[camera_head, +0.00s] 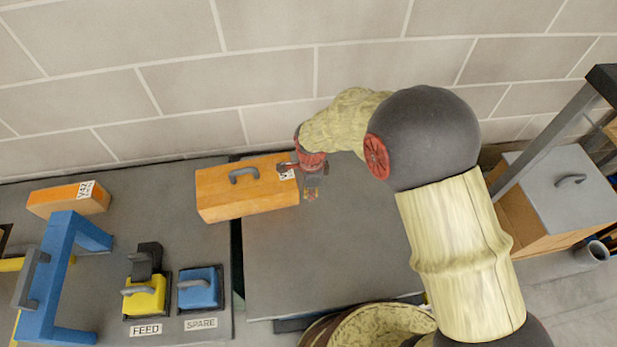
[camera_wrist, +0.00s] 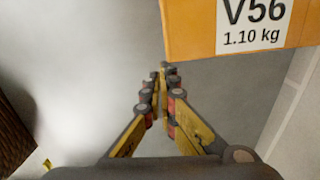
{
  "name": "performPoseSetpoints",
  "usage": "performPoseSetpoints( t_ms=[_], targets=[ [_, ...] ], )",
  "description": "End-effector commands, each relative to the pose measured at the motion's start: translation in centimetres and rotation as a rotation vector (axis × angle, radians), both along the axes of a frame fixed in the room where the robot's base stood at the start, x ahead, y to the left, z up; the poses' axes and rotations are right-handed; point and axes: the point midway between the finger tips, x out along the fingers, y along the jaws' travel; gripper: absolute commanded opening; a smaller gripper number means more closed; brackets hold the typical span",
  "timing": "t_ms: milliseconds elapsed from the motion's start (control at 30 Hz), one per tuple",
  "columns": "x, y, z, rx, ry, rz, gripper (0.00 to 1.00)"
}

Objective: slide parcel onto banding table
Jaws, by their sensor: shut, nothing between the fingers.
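The parcel is an orange-brown box (camera_head: 222,200) with a grey handle on top. It lies across the dark gap between the left table (camera_head: 190,235) and the right table (camera_head: 320,255). I cannot tell for sure which is the banding table; the left one carries a blue arch (camera_head: 60,270). My gripper (camera_head: 311,194) is shut and empty beside the parcel's right end, above the right table. In the wrist view the shut fingertips (camera_wrist: 163,78) point just below the parcel (camera_wrist: 190,30), whose label reads V56, 1.10 kg. I cannot tell whether they touch it.
Another orange box (camera_head: 62,200) with a label lies on the left table. A yellow block (camera_head: 145,298) marked FEED and a blue block (camera_head: 200,290) marked SPARE stand near its front. A block wall (camera_head: 270,60) rises behind. The right table's front is clear.

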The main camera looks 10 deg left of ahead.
Motion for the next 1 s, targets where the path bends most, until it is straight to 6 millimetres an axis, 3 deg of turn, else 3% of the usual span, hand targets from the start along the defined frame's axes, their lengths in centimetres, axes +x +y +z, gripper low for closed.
performPoseSetpoints(
  t_ms=[1000],
  targets=[
    [-0.17,0.84,-0.58,0.000,-0.001,0.001,0.00]
  ],
)
